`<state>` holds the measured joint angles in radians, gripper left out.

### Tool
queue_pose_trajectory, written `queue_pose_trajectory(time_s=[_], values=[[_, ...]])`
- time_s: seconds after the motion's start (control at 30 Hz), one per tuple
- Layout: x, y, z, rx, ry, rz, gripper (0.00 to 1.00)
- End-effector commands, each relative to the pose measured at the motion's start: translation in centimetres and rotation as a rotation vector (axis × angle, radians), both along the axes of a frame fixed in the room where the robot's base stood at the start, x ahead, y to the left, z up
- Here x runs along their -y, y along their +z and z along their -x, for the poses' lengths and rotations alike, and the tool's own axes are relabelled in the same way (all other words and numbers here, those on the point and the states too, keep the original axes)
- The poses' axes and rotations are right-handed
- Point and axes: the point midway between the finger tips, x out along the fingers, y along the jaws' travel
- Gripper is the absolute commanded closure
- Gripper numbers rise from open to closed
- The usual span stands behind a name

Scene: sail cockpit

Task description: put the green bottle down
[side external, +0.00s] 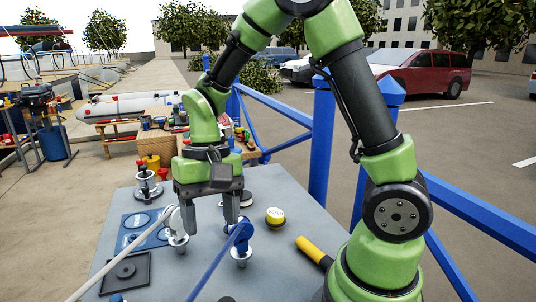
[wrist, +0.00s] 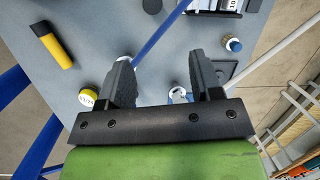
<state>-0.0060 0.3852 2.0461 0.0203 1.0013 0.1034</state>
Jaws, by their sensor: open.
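I cannot make out a green bottle on the work table in either view; it may be hidden behind my gripper or arm. My gripper (side external: 206,222) is low over the grey table (side external: 275,185), pointing down, with its two dark fingers spread. In the wrist view, my gripper (wrist: 160,75) is also open. Nothing is held between the fingers. A blue rod (wrist: 162,34) passes through the view beyond the fingers, and a small white and blue fitting (wrist: 180,93) shows between them.
A yellow-topped can (side external: 275,216) and a yellow and black torch (side external: 315,250) are right of my gripper. A blue-handled fitting (side external: 241,241), a blue plate (side external: 133,238) and a black square plate (side external: 124,272) lie nearby. A red-topped metal post (side external: 147,184) stands at left. Blue railings (side external: 322,140) flank the table.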

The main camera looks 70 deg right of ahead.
Motion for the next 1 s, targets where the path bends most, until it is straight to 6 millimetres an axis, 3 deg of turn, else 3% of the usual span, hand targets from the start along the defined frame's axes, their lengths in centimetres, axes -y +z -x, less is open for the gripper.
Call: queue_pose_trajectory(time_s=[0.03,0.2,0.4,0.63,1.0], values=[[0.1,2.1,0.5,0.077,0.011,0.003,0.41],[0.4,7.4,3.1,0.308,0.052,0.020,0.41],[0.7,11.4,7.1,0.569,0.097,0.051,0.41],[1.0,12.8,10.1,0.754,0.125,0.082,0.41],[1.0,13.0,10.6,0.788,0.131,0.088,0.41]])
